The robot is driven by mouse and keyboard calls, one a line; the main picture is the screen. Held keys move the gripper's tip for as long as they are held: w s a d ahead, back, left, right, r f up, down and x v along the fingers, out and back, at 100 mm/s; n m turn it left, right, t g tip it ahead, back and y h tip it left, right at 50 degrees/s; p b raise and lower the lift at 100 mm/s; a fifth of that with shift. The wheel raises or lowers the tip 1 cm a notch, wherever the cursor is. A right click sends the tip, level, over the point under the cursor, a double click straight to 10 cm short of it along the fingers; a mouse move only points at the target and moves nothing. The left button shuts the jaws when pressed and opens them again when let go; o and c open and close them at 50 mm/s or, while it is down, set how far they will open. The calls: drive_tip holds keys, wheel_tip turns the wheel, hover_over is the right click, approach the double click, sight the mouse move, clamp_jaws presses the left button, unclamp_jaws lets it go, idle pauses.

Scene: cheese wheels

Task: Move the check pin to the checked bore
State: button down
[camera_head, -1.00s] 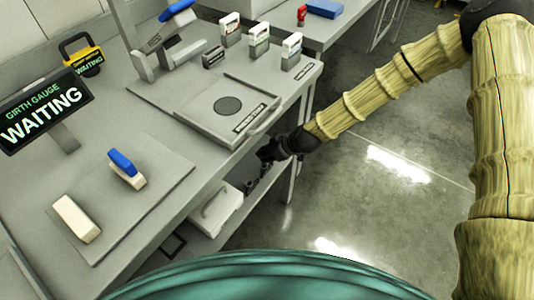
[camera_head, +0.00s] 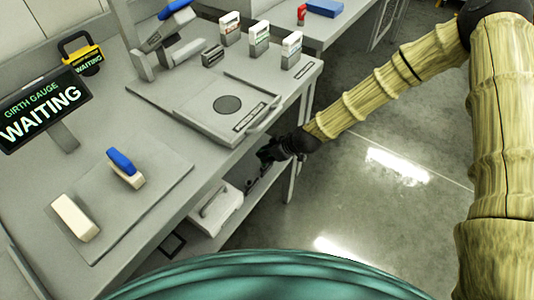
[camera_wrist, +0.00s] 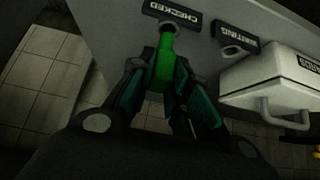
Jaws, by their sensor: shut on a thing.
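The green check pin (camera_wrist: 163,66) is between the fingers of my gripper (camera_wrist: 163,62) in the wrist view. My gripper is shut on it. The pin's far end meets the checked bore (camera_wrist: 171,28), just below the CHECKED label (camera_wrist: 172,13). I cannot tell how deep the pin sits, as its end covers the bore. A second bore (camera_wrist: 235,50) beside a partly readable label shows to the right and looks empty. In the head view my gripper (camera_head: 264,158) is low at the bench's front edge, and the pin cannot be made out.
A white box with a handle (camera_wrist: 270,82) stands close on the right in the wrist view. It also shows on the lower shelf (camera_head: 217,205). Above my gripper, the bench holds a grey plate with a round dark pad (camera_head: 228,105). Open floor lies to the right.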

drive_tip(key=shift+f+b, duration=1.1)
drive_tip(key=shift+f, duration=0.7)
drive_tip(key=c, duration=1.3)
unclamp_jaws()
drive_tip(key=shift+o, duration=0.2)
drive_tip(key=shift+r, duration=0.1)
drive_tip(key=v, duration=1.2)
drive_tip(key=shift+s, duration=0.1)
